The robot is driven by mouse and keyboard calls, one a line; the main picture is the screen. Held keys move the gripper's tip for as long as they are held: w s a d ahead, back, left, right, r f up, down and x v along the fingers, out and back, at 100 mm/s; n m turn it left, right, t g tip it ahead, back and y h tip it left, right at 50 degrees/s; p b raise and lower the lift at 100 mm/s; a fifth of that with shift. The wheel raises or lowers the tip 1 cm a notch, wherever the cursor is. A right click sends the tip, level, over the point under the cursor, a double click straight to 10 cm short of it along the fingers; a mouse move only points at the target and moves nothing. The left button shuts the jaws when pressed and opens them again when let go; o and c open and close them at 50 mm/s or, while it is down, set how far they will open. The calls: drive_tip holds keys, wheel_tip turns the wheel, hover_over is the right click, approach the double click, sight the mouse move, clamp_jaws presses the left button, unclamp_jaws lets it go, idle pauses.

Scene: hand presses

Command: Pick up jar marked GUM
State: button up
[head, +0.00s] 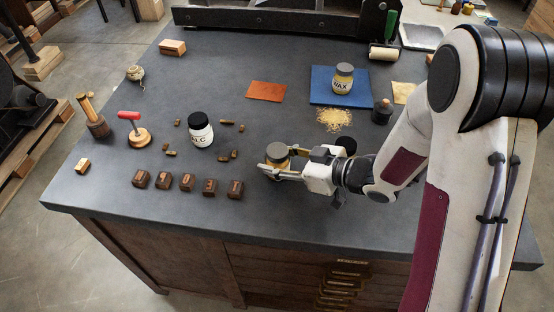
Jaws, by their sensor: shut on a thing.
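My gripper (279,170) is low over the front middle of the grey table. Its fingers are shut around a small jar (277,153) with a dull tan lid. The jar looks upright, and its lower part is hidden by the fingers. I cannot read any label on it. A white jar with a black lid (200,131) stands to the left and shows letters ending in "LC". A jar marked WAX (343,79) stands on a blue mat (320,88) at the back right.
Several dark letter blocks (188,182) lie in a row left of my gripper. A red-handled stamp (133,130) and a mallet (93,116) stand at the left. The table (240,55) is clear at centre back.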

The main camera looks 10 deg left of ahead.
drive_tip(key=shift+r, duration=0.2)
drive_tip(key=shift+r, duration=4.85)
